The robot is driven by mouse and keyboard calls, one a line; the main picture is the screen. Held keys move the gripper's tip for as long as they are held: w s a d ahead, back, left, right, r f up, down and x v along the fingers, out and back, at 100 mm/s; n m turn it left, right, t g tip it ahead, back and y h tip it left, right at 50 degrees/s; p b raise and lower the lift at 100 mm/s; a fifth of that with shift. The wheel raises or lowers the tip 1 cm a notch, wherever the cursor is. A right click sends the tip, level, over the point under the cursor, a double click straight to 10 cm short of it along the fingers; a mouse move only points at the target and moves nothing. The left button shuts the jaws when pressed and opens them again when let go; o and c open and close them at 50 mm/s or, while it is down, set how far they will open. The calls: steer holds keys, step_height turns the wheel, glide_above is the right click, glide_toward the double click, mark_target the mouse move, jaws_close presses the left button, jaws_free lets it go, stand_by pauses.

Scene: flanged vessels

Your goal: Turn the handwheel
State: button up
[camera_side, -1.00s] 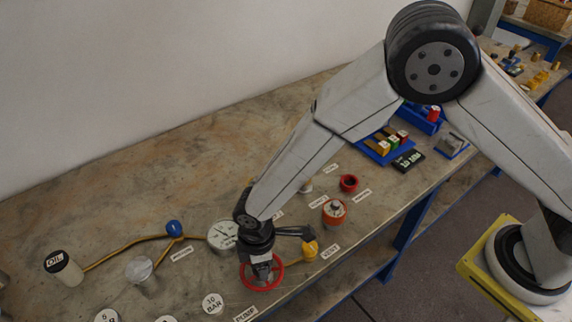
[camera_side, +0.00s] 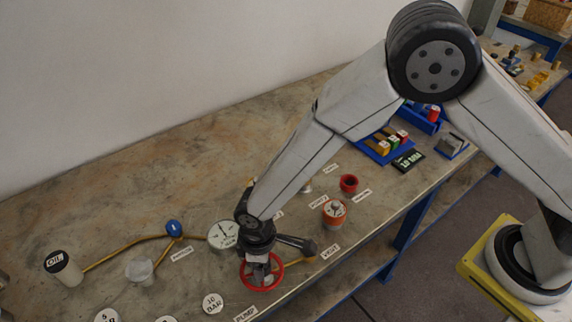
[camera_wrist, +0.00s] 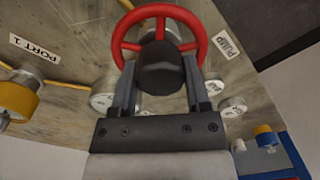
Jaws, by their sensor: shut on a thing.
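The red handwheel (camera_side: 262,289) is low in the middle of the side view, near the table's front edge by the PUMP label. My gripper (camera_side: 262,268) reaches down onto it from above and is shut on it. In the wrist view, the wheel's red rim (camera_wrist: 203,40) and spokes show at the top. My gripper's fingers (camera_wrist: 160,72) lie on either side of its dark hub. The exact contact between fingers and wheel is partly hidden. A white round gauge (camera_side: 223,234) stands just left of my wrist.
An orange-red port (camera_side: 334,213) and a red ring (camera_side: 349,184) stand to the right. Round weights (camera_side: 213,303) lie in front.

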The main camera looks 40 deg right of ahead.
steer(key=o, duration=1.3)
steer(key=shift+r, duration=0.15)
steer(key=shift+w+d+r, duration=0.1)
steer(key=shift+r, duration=3.65)
steer(key=w+d+r+m+t, duration=0.15)
steer(key=d+r+m, duration=0.3)
steer(key=d, duration=0.95)
steer(key=shift+s+d+r+m+t, duration=0.25)
steer(key=shift+s+d+r+m, duration=0.65)
steer(key=shift+d, duration=1.75)
steer(key=shift+s+d+r+m+t, duration=0.3)
steer(key=shift+s+d+m, duration=0.95)
steer(key=shift+d, duration=1.35)
steer(key=shift+s+d+r+m+t, duration=0.2)
steer(key=shift+s+d+r+m, duration=0.5)
steer(key=shift+s+d, duration=1.35)
steer(key=shift+w+d, duration=0.6)
steer(key=shift+w, duration=0.05)
